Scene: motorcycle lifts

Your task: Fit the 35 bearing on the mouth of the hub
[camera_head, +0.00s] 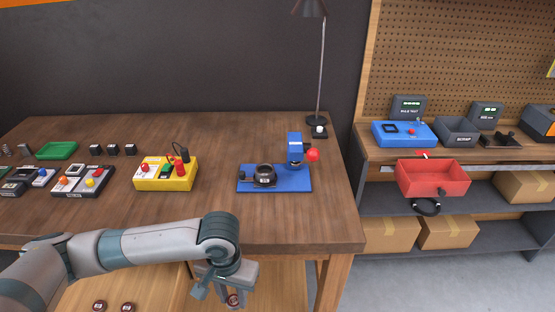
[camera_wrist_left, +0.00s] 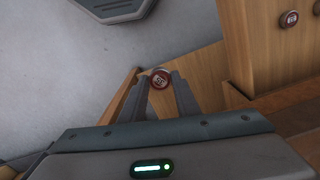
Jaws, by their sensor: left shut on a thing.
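My left gripper (camera_head: 233,296) is shut on a small round bearing (camera_head: 234,301), dark red with a pale label, in front of the bench edge. In the left wrist view the bearing (camera_wrist_left: 160,79) sits between the fingertips of my left gripper (camera_wrist_left: 161,86), its label facing the camera; the number is too small to read surely. The hub (camera_head: 264,172) is a black round piece with an open mouth facing up, on a blue base plate (camera_head: 298,184) on the bench. The gripper is below and in front of it, well apart. My right gripper is not in view.
A blue press with a red knob (camera_head: 313,155) stands behind the hub at the right. Other bearings (camera_head: 128,307) lie low at the lower left, below the bench top. A yellow box (camera_head: 166,174) stands left of the hub. The bench front is clear.

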